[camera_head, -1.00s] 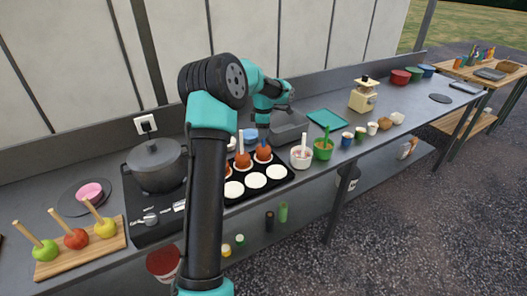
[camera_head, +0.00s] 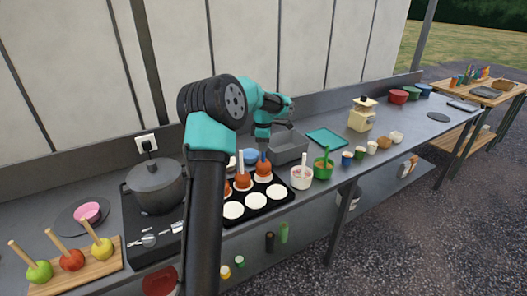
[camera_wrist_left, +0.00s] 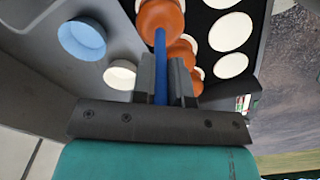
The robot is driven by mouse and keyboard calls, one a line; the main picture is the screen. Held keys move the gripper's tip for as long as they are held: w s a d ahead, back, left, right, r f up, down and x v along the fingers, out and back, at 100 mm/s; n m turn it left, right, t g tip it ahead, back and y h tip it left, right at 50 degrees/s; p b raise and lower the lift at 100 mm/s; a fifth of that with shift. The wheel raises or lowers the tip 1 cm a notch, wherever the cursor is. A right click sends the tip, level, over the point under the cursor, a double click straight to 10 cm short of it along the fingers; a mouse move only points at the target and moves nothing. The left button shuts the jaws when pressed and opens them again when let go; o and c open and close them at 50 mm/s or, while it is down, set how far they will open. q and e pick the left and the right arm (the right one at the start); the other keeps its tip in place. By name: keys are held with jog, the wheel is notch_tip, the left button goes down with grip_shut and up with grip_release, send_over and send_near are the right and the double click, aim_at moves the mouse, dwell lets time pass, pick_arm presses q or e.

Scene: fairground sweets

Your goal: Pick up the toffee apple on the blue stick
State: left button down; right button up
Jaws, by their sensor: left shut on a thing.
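The toffee apple on the blue stick (camera_head: 263,167) is brown-orange and hangs stick-up over the far right corner of the black tray (camera_head: 284,202). A white round of the tray shows just below it, so it seems slightly raised. My left gripper (camera_head: 263,146) is above it, shut on the blue stick. In the left wrist view the blue stick (camera_wrist_left: 160,62) runs between the closed fingers (camera_wrist_left: 163,85) to the apple (camera_wrist_left: 160,16). My right gripper is in neither view.
Another toffee apple, on a white stick (camera_head: 242,181), stands close by on the left, with one more partly hidden behind my arm. A white tub (camera_head: 301,178) and a green tub (camera_head: 323,168) stand to the right. A grey bin (camera_head: 288,147) is behind.

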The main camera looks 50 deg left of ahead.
pick_arm(q)
jog(key=shift+r, duration=0.55)
jog(key=shift+s+d, duration=0.2)
jog(key=shift+d, duration=0.05)
jog(key=s+d+r, duration=0.1)
jog(key=s+d, duration=0.9)
jog(key=d, duration=0.1)
jog(key=shift+d+r, duration=0.25)
jog(key=shift+d, duration=0.05)
jog(key=shift+s, duration=0.1)
